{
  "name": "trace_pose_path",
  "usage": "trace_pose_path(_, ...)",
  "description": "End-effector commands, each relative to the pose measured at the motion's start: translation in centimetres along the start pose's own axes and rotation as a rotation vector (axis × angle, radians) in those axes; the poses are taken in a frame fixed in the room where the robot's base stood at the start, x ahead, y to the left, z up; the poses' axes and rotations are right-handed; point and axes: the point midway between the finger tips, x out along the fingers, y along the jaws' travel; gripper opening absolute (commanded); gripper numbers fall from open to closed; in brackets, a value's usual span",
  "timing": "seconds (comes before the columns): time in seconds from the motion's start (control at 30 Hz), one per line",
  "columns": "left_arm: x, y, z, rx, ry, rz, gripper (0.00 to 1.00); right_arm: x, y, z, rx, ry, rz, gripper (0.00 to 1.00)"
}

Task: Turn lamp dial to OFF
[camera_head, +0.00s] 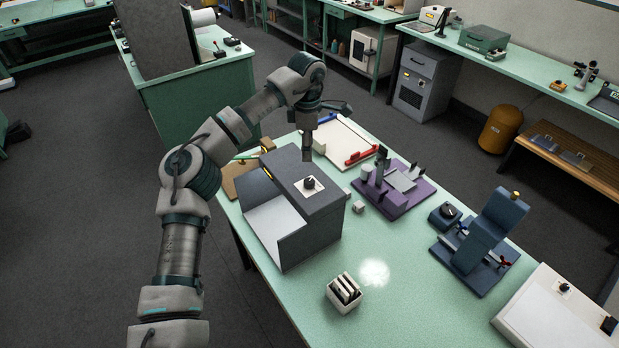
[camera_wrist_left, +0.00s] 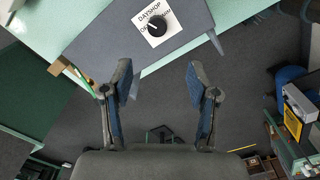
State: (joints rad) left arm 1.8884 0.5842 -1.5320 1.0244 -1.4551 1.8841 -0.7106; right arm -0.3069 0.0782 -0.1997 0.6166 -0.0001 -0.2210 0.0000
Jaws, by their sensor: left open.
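The lamp dial (camera_head: 309,184) is a black knob on a white label plate, on top of a dark grey booth (camera_head: 326,196). In the left wrist view the dial (camera_wrist_left: 157,25) shows near the top edge, beside printed "DAYSHOP" and smaller words that I cannot fully read. Which word its pointer meets is unclear. My left gripper (camera_head: 325,128) is open and empty, above and beyond the dial in the head view, not touching it. In the left wrist view the open fingers (camera_wrist_left: 158,78) have a clear gap, with the dial beyond their tips. My right gripper is out of view.
The booth stands on a green table (camera_head: 385,318). A purple fixture (camera_head: 398,197), a blue stand (camera_head: 482,245), a small slotted holder (camera_head: 344,293) and a white board with a red tool (camera_head: 345,140) share the table.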

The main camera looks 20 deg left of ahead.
Motion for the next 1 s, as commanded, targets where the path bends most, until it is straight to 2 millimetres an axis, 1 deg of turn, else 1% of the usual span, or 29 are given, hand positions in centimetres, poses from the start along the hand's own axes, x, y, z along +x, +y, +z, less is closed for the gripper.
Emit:
trace_pose_path(0.03, 1.5, 0.0, 0.0, 0.001, 0.002, -0.005, 0.6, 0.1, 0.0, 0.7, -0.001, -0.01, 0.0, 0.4)
trace_pose_path(0.1, 3.2, 0.1, 0.0, 0.001, 0.003, -0.006, 0.6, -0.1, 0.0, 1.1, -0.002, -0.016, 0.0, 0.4)
trace_pose_path(0.17, 4.7, 0.1, 0.1, 0.001, 0.003, -0.006, 0.6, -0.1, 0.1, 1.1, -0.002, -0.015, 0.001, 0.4)
trace_pose_path(0.27, 7.0, 0.1, 0.1, 0.001, 0.002, -0.005, 0.6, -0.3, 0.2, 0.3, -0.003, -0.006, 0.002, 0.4)
trace_pose_path(0.3, 7.8, 0.1, 0.1, 0.001, 0.002, -0.005, 0.6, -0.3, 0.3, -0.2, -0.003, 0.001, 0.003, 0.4)
trace_pose_path(0.4, 9.6, 0.0, 0.0, 0.0, 0.001, -0.003, 0.6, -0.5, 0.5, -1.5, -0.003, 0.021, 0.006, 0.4)
trace_pose_path(0.5, 11.1, 0.0, 0.1, 0.0, 0.001, -0.002, 0.6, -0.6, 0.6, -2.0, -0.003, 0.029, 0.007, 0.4)
trace_pose_path(0.7, 12.6, 0.0, 0.2, 0.001, 0.0, -0.001, 0.6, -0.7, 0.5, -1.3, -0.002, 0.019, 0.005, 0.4)
trace_pose_path(0.83, 12.8, 0.0, 0.1, 0.001, 0.0, -0.001, 0.6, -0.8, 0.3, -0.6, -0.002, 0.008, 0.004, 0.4)
trace_pose_path(0.97, 12.7, 0.0, 0.1, 0.001, -0.001, -0.001, 0.6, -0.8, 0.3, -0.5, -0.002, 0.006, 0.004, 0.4)
trace_pose_path(1.0, 12.7, 0.0, 0.1, 0.001, -0.001, -0.001, 0.52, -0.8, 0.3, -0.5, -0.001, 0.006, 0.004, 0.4)
